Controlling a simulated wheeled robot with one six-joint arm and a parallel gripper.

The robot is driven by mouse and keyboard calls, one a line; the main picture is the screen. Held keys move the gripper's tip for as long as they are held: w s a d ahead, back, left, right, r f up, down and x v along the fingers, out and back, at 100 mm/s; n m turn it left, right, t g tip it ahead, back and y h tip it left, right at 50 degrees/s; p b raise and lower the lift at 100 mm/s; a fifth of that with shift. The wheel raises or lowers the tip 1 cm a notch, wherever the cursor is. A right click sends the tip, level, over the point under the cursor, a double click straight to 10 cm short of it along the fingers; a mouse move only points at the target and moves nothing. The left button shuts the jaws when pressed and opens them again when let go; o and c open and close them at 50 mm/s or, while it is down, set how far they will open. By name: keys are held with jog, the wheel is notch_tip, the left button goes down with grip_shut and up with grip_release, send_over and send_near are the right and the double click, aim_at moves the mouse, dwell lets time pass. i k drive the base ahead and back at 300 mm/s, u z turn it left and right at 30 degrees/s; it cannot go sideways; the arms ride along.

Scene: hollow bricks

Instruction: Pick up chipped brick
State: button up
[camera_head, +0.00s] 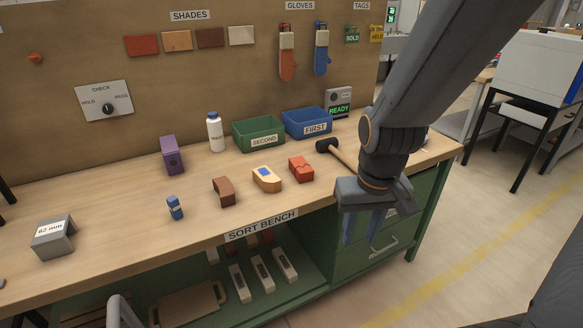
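Three small bricks lie in a row near the bench's front edge. One is brown (224,191) with an uneven, notched outline, one is tan with a blue patch (266,179), and one is orange-red with dark marks (300,169). I cannot tell surely which is chipped; the brown and orange-red ones both look irregular. My gripper (362,226) points down at the right, in front of the bench's drawers and apart from the bricks. Its fingers look spread, with nothing between them.
A green SECOND bin (259,145) and a blue FIRST bin (299,130) stand behind the bricks. A black-headed mallet (327,146) lies to their right. A purple block (172,155), white bottle (215,134), small blue item (175,208) and grey gauge (53,237) stand left.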

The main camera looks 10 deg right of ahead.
aim_at(264, 176)
jog(key=u, duration=0.1)
jog(key=i, duration=1.1)
jog(key=u, duration=0.6)
